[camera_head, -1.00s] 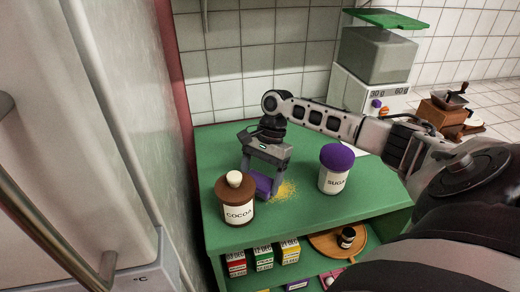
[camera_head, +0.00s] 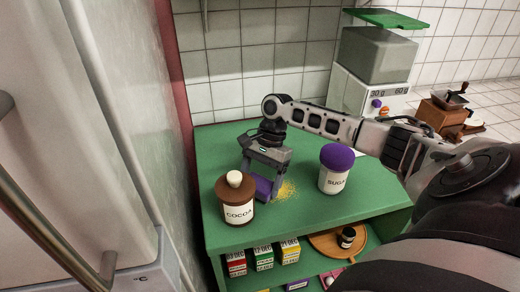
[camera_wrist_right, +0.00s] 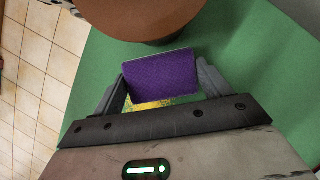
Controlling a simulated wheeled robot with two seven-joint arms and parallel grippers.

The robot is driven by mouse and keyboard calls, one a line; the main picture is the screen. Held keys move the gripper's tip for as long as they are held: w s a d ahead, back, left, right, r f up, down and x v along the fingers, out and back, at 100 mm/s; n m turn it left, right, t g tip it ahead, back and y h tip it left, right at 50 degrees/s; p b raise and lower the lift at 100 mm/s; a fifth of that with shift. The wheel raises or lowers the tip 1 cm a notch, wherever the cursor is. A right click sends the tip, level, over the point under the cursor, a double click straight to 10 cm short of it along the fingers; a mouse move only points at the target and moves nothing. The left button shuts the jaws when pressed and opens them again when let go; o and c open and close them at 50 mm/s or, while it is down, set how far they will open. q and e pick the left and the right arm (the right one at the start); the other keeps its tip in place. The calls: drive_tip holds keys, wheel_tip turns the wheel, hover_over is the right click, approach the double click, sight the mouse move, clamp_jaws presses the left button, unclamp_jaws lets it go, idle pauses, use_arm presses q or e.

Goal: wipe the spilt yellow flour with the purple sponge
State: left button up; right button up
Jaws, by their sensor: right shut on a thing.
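My right gripper (camera_head: 262,182) is shut on the purple sponge (camera_head: 264,188), low over the green shelf top. In the right wrist view the purple sponge (camera_wrist_right: 162,76) sits between the two fingers of my right gripper (camera_wrist_right: 165,84). The spilt yellow flour (camera_head: 286,190) lies on the green top just right of the sponge. A bit of yellow flour (camera_wrist_right: 150,104) also shows below the sponge in the right wrist view. I cannot tell whether the sponge touches the surface. My left gripper is not in view.
A brown cocoa jar (camera_head: 236,199) stands close left of the sponge. A purple-lidded sugar jar (camera_head: 335,170) stands right of the flour. A scale (camera_head: 370,92) stands at the back right. Small boxes (camera_head: 263,258) and a wooden tray (camera_head: 325,243) sit on the shelf below.

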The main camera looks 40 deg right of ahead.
drive_tip(key=shift+f, duration=0.9)
drive_tip(key=shift+d, duration=0.1)
